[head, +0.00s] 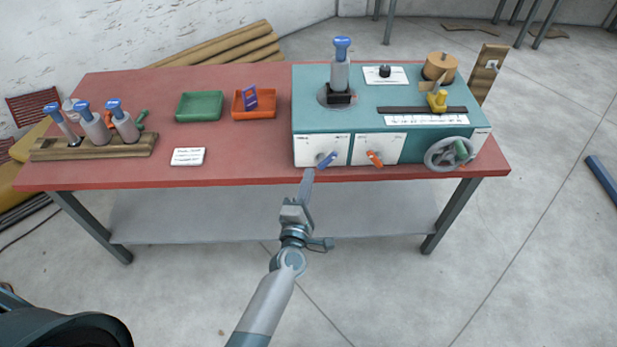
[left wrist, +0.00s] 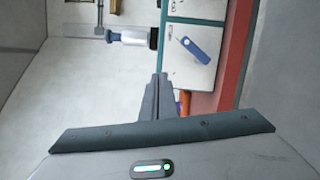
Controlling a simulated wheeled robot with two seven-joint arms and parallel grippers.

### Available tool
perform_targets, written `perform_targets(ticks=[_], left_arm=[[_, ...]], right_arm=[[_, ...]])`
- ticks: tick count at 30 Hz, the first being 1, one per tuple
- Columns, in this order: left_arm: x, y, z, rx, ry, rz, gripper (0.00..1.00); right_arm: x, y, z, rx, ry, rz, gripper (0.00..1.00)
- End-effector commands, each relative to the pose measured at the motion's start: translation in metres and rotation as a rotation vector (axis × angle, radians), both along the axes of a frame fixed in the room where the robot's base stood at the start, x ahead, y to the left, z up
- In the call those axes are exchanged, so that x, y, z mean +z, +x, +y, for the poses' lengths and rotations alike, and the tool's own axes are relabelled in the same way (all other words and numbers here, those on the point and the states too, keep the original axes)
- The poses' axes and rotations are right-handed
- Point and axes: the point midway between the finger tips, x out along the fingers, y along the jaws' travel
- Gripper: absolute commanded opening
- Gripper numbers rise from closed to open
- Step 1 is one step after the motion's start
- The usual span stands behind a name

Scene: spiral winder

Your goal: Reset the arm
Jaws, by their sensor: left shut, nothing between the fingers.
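The teal spiral winder (head: 430,150) stands on the right part of the red table. Its white front panels carry a blue lever (head: 327,159) and an orange lever (head: 375,158); the blue lever also shows in the left wrist view (left wrist: 194,50). My left gripper (head: 307,176) is shut and empty, just in front of the winder's front, below and left of the blue lever and apart from it. My right gripper is out of view.
On the winder are a blue-topped grey cylinder (head: 341,65), a yellow slider (head: 437,101) and a handwheel (head: 448,155). Left on the red table (head: 230,160) are a green tray (head: 199,106), an orange tray (head: 254,112) and a wooden rack (head: 95,149) with blue-topped cylinders.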

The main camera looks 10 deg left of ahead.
Motion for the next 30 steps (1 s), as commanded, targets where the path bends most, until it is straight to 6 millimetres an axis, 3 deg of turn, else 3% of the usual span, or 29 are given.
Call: perform_targets(ticks=[9, 14, 17, 20, 26, 30], left_arm=[[-0.002, 0.000, 0.000, -0.001, 0.004, 0.003, 0.00], [-0.024, -0.004, -0.003, -0.017, 0.057, 0.036, 0.00], [-0.057, -0.011, -0.007, -0.041, 0.131, 0.083, 0.00], [-0.103, -0.023, -0.012, -0.081, 0.238, 0.151, 0.00], [-0.217, -0.066, -0.018, -0.207, 0.507, 0.318, 0.00], [-0.296, -0.109, -0.017, -0.316, 0.691, 0.433, 0.00]], right_arm=[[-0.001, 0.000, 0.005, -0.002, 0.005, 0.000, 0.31], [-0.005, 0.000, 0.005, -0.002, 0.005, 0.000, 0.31], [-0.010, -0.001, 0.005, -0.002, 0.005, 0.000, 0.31], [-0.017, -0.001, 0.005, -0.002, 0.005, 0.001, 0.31], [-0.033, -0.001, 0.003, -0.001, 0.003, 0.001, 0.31], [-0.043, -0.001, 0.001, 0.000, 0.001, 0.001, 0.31]])
